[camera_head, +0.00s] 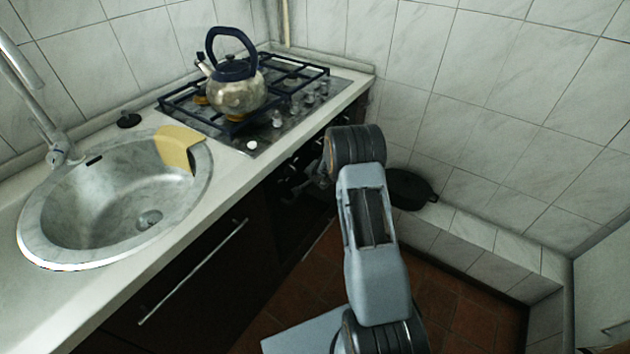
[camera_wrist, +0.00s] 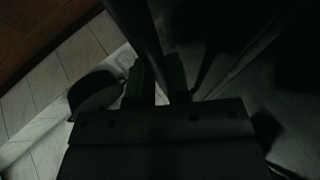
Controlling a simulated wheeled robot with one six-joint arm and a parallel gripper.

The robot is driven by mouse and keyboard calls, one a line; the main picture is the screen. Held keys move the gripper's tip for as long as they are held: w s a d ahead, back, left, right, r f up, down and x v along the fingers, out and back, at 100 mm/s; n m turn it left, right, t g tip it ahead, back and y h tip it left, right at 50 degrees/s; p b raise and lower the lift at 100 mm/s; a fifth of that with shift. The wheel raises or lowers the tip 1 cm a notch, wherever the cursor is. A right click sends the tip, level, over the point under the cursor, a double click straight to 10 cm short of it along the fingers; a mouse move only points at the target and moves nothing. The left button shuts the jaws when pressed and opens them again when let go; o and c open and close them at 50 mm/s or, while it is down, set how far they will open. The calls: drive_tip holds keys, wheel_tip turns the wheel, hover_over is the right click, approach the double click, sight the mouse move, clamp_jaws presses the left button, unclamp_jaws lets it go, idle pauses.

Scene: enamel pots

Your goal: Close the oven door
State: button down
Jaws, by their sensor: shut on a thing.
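The dark oven front (camera_head: 300,205) is below the hob, left of my arm in the head view. It is in deep shadow, and I cannot tell how far the door stands open. In the wrist view a dark bar, which looks like the oven door handle (camera_wrist: 147,35), runs down from the top edge between the fingers. My gripper (camera_wrist: 159,78) is shut on this bar. In the head view my arm's links and the dark hide the fingers and their grip.
A patterned kettle (camera_head: 236,92) stands on the hob (camera_head: 262,140). A round sink (camera_head: 75,235) with a yellow cloth (camera_head: 178,146) is at the left. A dark pan (camera_head: 410,188) lies on the tiled ledge (camera_head: 480,230) right of my arm. Some brown floor (camera_head: 455,300) is clear.

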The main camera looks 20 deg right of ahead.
drive_tip(key=shift+w+a+r, duration=0.15)
drive_tip(key=shift+w+r, duration=0.15)
drive_tip(key=shift+w, duration=0.2)
drive_tip(key=shift+a, duration=0.2)
drive_tip(key=c, duration=1.1)
unclamp_jaws()
drive_tip(key=shift+w, duration=0.1)
drive_tip(key=v, duration=1.4)
drive_tip(key=shift+d+f+p, duration=0.2)
drive_tip(key=shift+f+p, duration=0.05)
drive_tip(key=shift+p, duration=0.15)
